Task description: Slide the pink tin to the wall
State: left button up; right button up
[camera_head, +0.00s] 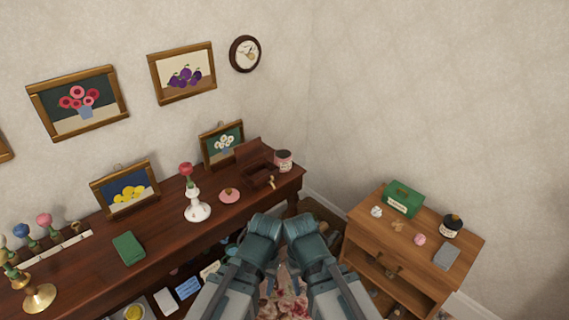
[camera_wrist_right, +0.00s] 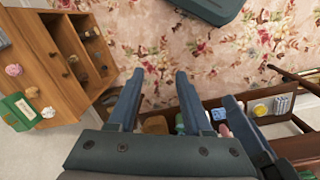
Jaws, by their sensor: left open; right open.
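A small round pink tin or jar with a pale label (camera_head: 283,160) stands at the far right end of the dark wooden sideboard (camera_head: 160,230), close to the back wall. A low, round pink piece with a knob (camera_head: 229,196) lies further left on the sideboard; I cannot tell which the task means. My left gripper (camera_head: 267,283) is open and points down in front of the sideboard, mostly hidden by my arm. My right gripper (camera_wrist_right: 158,85) is open and empty above the flowered rug. Both grippers are well apart from the pink pieces.
Framed pictures lean on the back wall.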

aim_at(283, 161)
jog(key=i+l+u, duration=0.25)
jog(key=u, duration=0.15)
jog(key=i+l+u, duration=0.7)
jog(key=u, duration=0.15)
